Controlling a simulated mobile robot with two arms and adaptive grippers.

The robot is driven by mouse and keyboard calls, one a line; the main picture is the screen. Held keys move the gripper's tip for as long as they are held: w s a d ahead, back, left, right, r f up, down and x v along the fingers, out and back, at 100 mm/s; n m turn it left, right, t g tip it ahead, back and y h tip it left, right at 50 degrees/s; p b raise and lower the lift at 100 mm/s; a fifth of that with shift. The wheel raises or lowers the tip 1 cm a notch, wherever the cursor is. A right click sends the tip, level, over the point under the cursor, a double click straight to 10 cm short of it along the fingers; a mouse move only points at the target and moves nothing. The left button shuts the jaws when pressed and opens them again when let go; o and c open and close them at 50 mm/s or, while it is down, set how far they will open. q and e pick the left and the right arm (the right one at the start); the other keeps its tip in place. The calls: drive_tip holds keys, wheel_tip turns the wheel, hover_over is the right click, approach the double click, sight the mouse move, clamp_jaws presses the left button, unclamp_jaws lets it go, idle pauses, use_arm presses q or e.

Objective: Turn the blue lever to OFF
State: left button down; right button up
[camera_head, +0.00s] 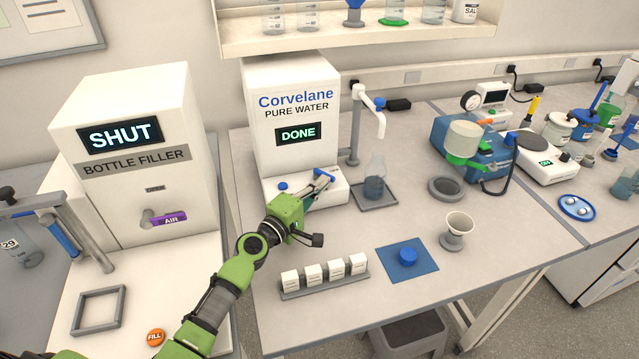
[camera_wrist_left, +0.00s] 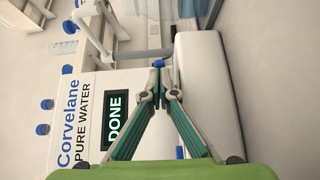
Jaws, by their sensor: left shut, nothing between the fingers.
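The white Corvelane Pure Water unit (camera_head: 330,110) stands at the back of the bench; its screen (camera_head: 298,133) reads DONE. A small blue part (camera_wrist_left: 158,64) shows just beyond my left fingertips, at the right end of the unit's base; it is mostly hidden, and I cannot tell its setting or whether the fingers touch it. A blue button (camera_head: 283,186) is at the base's left end. The tap beside the unit has a blue handle (camera_head: 358,91). My left gripper (camera_head: 326,178) is shut and empty over the base's front. My right gripper is not in view.
A beaker (camera_head: 375,178) stands on a small tray under the tap spout. A rack of white boxes (camera_head: 313,276) and a blue mat (camera_head: 422,266) are in front. The bottle filler (camera_head: 135,150), reading SHUT, is at the left. Bench between unit and mat is clear.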

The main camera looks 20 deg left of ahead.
sight(332, 181)
use_arm(q)
drive_tip(key=shift+w+d+n+y+p, duration=0.15)
drive_tip(key=shift+d+n+y+p, duration=0.1)
drive_tip(key=shift+n+y+p, duration=0.25)
drive_tip(key=shift+w+d, duration=0.4)
drive_tip(key=shift+d, duration=0.05)
drive_tip(key=shift+w+d+b, duration=0.4)
drive_tip(key=shift+w, duration=0.15)
drive_tip(key=shift+w+d, duration=0.1)
drive_tip(key=shift+w, duration=0.1)
drive_tip(key=shift+s, duration=0.1)
idle(0.4)
drive_tip(key=v, duration=0.7)
drive_tip(key=shift+s+f, duration=0.15)
